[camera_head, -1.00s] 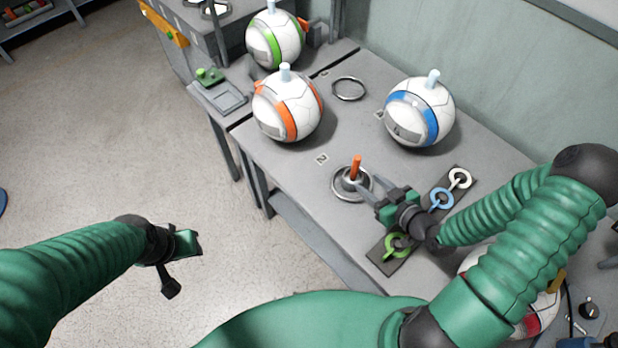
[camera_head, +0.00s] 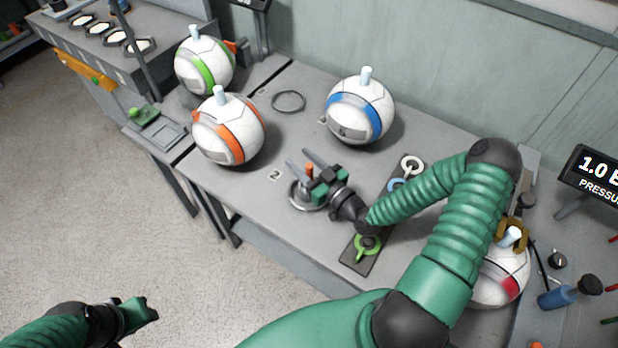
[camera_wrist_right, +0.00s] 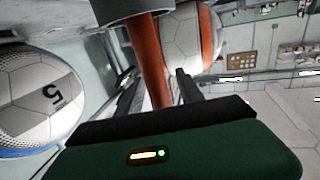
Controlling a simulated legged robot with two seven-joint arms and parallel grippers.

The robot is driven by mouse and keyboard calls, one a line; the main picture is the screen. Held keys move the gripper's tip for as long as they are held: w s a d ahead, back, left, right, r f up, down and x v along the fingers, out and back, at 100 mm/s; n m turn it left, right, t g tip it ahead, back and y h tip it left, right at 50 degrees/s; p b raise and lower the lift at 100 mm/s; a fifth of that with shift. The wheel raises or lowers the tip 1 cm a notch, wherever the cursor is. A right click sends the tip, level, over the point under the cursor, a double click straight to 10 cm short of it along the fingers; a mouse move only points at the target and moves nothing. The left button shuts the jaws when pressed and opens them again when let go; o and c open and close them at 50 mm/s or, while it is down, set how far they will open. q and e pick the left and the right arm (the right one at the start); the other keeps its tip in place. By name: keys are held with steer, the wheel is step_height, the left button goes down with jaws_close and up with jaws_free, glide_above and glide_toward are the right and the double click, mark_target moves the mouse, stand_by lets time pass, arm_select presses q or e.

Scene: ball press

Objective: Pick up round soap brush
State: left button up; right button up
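The round soap brush has an upright orange handle (camera_head: 309,171) and a round grey base in a metal ring (camera_head: 298,200) on the bench beside the number 2. My right gripper (camera_head: 304,162) is at the handle, its two fingers apart with the handle between them. In the right wrist view, the orange handle (camera_wrist_right: 150,62) rises between the two dark fingers, and part of the round base (camera_wrist_right: 128,8) shows at the top edge. A gap seems to remain beside the handle. My left gripper (camera_head: 143,312) is low at the left, away from the bench; its fingers are unclear.
A dark strip (camera_head: 357,262) with coloured rings lies right of the brush. A red-marked ball (camera_head: 497,279) is behind my right arm.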

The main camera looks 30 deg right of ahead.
jaws_close()
stand_by(1.2)
